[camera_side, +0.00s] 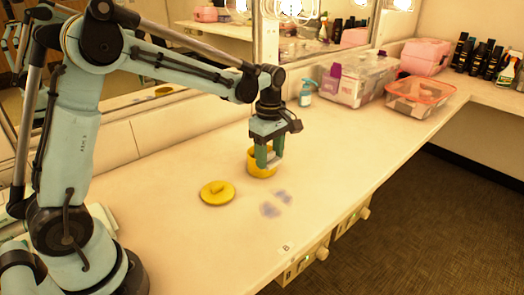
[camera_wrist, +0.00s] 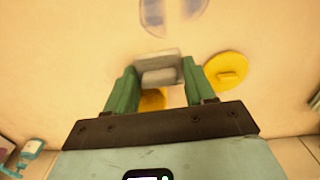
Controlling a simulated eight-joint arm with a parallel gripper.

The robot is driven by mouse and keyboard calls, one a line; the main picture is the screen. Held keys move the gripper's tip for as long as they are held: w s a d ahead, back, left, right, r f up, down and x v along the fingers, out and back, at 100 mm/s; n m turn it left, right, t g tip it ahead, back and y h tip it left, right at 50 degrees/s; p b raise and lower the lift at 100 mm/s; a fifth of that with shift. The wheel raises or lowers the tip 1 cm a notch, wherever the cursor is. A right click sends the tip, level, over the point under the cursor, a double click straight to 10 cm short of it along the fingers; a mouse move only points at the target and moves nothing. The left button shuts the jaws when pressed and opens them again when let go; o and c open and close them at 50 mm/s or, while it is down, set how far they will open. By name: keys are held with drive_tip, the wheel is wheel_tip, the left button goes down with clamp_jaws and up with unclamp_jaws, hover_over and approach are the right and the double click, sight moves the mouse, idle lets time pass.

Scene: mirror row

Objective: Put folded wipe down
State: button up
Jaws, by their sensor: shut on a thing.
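My gripper (camera_side: 269,158) points down in the side view, in front of or over the yellow tub (camera_side: 260,170). In the wrist view my gripper (camera_wrist: 158,78) has its green fingers shut on the folded wipe (camera_wrist: 158,65), a pale grey-white pad. The wipe is held above the counter. Part of the yellow tub (camera_wrist: 153,100) shows behind the fingers; the rest is hidden. A round yellow lid (camera_side: 217,194) lies flat on the counter, also seen in the wrist view (camera_wrist: 228,69). Bluish-purple smudges (camera_side: 271,210) mark the counter near the lid.
The pale counter (camera_side: 170,240) is mostly bare around the tub. Mirrors line the wall. The counter's front edge (camera_side: 345,205) drops to dark carpet.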

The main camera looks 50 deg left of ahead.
idle(0.5)
drive_tip(key=s+d+r, duration=0.3)
drive_tip(key=s+d, duration=1.7)
hover_over(267, 239)
drive_tip(key=shift+m, duration=0.4)
wheel_tip(267, 239, down, 7)
drive_tip(key=shift+d+r, duration=0.1)
drive_tip(key=shift+f, duration=2.05)
drive_tip(key=shift+f, duration=0.1)
drive_tip(key=o, duration=1.1)
